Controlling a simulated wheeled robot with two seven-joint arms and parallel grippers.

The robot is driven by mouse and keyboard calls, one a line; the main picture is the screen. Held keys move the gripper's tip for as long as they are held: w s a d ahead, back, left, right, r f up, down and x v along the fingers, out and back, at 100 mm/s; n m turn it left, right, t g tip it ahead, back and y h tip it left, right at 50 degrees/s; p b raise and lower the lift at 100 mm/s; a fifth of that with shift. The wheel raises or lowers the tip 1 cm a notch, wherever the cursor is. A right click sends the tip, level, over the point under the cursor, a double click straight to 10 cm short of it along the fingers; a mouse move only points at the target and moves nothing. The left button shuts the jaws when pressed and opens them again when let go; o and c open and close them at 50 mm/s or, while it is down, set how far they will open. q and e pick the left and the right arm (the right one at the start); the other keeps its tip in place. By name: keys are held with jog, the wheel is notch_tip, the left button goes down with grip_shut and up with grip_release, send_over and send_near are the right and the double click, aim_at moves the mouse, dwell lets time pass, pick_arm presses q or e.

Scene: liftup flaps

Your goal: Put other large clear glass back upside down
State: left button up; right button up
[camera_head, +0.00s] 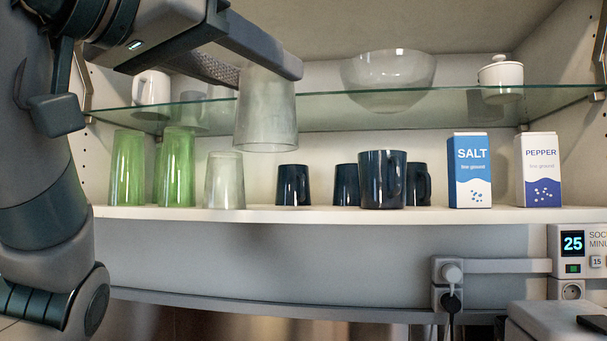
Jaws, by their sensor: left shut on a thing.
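My left gripper (268,74) comes in from the upper left and is shut on a large clear glass (266,112). It grips the glass near its top end. The glass hangs with its wider end down, so it looks upside down, in front of the glass shelf edge and above the lower shelf. A smaller-looking clear glass (224,182) stands on the lower shelf, below and left of the held one. My right gripper is not in view.
Two green glasses (177,170) stand left on the lower shelf (330,215). Dark mugs (382,180), a salt box (469,172) and a pepper box (539,170) stand to the right. The glass shelf (340,112) holds a clear bowl (388,75), a white mug (152,88) and a white pot (500,74).

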pick_arm(q)
jog(key=w+d+f+p, duration=0.1)
jog(key=w+d+p, duration=0.1)
jog(key=w+p, duration=0.3)
jog(key=w+d+f+p, duration=0.1)
jog(key=w+p, duration=0.5)
jog(key=w, duration=0.7)
jog(key=shift+w+d+f+p, duration=0.15)
jog(key=shift+d+f+p, duration=0.2)
jog(key=shift+f, duration=0.4)
jog(key=shift+w+f+p, duration=0.2)
jog(key=shift+f+p, duration=1.3)
jog(key=shift+f, duration=0.2)
jog(key=shift+f, duration=0.15)
